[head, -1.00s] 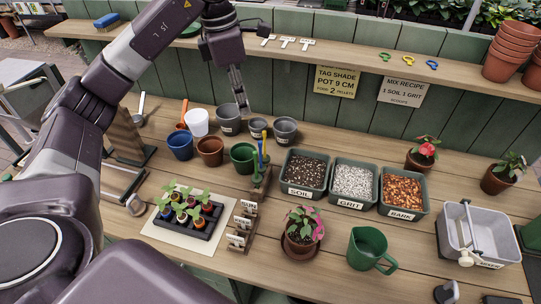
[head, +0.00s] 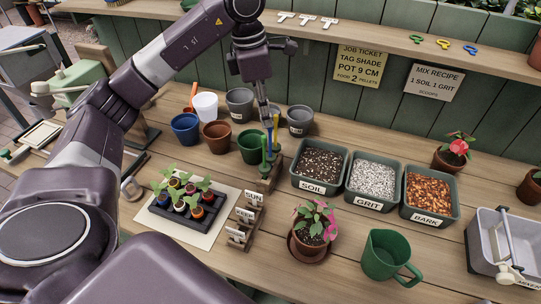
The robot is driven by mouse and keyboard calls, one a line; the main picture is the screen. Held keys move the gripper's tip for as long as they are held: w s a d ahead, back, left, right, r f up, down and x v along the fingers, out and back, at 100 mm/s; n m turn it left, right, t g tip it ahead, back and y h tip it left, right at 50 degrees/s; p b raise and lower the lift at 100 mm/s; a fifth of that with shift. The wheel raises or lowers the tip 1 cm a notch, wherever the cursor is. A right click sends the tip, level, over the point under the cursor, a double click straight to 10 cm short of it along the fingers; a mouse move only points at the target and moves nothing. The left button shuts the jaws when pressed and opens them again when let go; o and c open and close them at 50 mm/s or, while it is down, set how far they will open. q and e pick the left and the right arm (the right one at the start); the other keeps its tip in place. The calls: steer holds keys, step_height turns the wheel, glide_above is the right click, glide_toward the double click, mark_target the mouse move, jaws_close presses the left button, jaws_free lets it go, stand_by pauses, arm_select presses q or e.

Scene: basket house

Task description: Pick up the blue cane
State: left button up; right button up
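The blue cane (head: 276,130) stands upright in a small dark holder (head: 266,184) near the middle of the bench in the head view. A yellow cane and a green cane (head: 264,150) stand close beside it in the same holder. My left gripper (head: 267,122) points down with its fingers right at the tops of the canes. The fingers are seen nearly edge-on and overlap the canes, so I cannot tell their gap or whether they touch the blue cane. My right gripper is not in view.
Pots stand behind and left of the canes, including a green pot (head: 251,146) close by. The soil bin (head: 319,188) is just right of the holder. A seedling tray (head: 183,215) and label rack (head: 243,228) are in front. A potted flower (head: 313,228) stands front right.

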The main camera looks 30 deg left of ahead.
arm_select(q)
step_height(320, 180, down, 4)
steer(key=p, duration=0.3)
glide_above(270, 156)
step_height(270, 156, down, 4)
steer(key=shift+w+a, duration=0.1)
steer(key=shift+a, duration=0.05)
steer(key=shift+w+f, duration=0.1)
steer(key=shift+f, duration=0.45)
jaws_close()
